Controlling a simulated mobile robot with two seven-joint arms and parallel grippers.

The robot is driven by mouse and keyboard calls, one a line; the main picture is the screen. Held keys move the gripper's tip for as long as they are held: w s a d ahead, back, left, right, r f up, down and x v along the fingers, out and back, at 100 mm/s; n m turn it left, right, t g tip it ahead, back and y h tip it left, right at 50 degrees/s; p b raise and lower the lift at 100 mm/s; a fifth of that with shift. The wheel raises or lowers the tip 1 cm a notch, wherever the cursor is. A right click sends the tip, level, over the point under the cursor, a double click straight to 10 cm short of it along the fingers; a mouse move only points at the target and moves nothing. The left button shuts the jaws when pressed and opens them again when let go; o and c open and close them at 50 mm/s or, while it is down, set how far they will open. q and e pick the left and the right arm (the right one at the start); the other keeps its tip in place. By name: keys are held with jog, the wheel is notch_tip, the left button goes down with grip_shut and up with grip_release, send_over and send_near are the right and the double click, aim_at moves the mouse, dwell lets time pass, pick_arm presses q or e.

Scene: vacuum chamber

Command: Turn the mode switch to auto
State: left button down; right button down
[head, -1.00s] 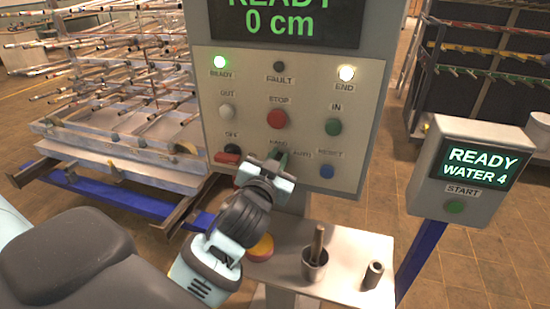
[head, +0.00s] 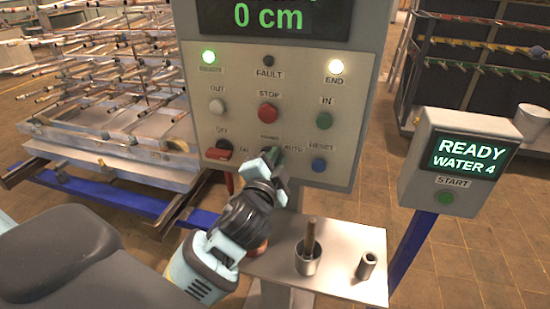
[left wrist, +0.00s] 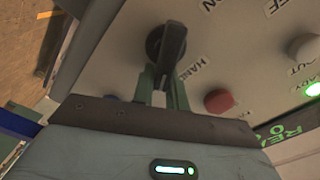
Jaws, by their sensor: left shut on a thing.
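The mode switch (head: 268,151) is a black knob low on the grey control panel (head: 233,90), between the labels HAND above and AUTO to its right. In the left wrist view the knob (left wrist: 167,45) sits between green fingertips, with HAND printed beside it. My left gripper (head: 277,160) is shut on the knob's handle; its fingers (left wrist: 163,85) also show in the left wrist view. The fingers partly hide the switch in the head view, so its exact pointing is hard to read there. My right gripper is out of view.
A red stop button (head: 268,113), a green IN button (head: 323,121) and a blue reset button (head: 319,165) surround the switch. A metal shelf (head: 340,263) with a cup and a small tube juts out below. A start box (head: 408,178) stands right.

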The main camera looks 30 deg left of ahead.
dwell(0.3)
pick_arm(q)
jog(key=c, duration=1.4)
grip_release()
jog(key=v, duration=0.7)
jog(key=shift+s+d+b, duration=0.15)
jog(key=shift+s+b, duration=0.2)
jog(key=shift+s, duration=0.05)
